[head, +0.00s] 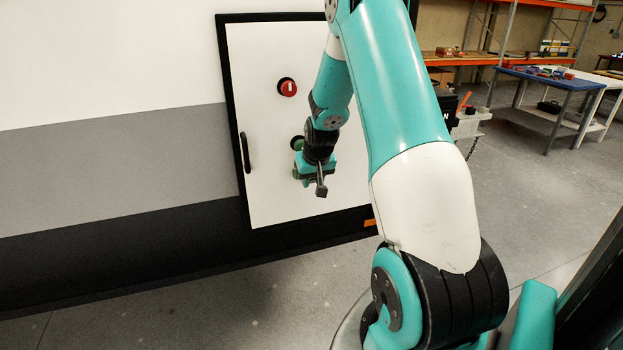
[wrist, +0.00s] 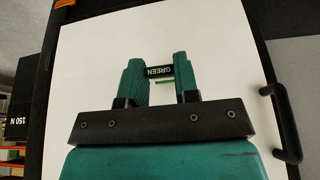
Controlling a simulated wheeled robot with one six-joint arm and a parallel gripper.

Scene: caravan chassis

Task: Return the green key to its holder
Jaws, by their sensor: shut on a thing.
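The white panel door (head: 262,60) carries a round green fitting (head: 297,143) with a dark rim, partly hidden behind my arm; I take it for the green key's holder. My gripper (head: 303,172) is in front of the door, just below that fitting. In the wrist view my gripper (wrist: 160,72) is shut on the green key, between its two teal fingers. Of the key, a black tag reading GREEN (wrist: 159,71) shows, upside down, with a thin green piece below it. The rest of the key is hidden, and its gap to the door cannot be told.
A red round fitting (head: 288,87) sits higher on the door. A black bar handle (head: 246,152) is at the door's left edge; it also shows at right in the wrist view (wrist: 281,122). A blue table (head: 548,80) stands far right.

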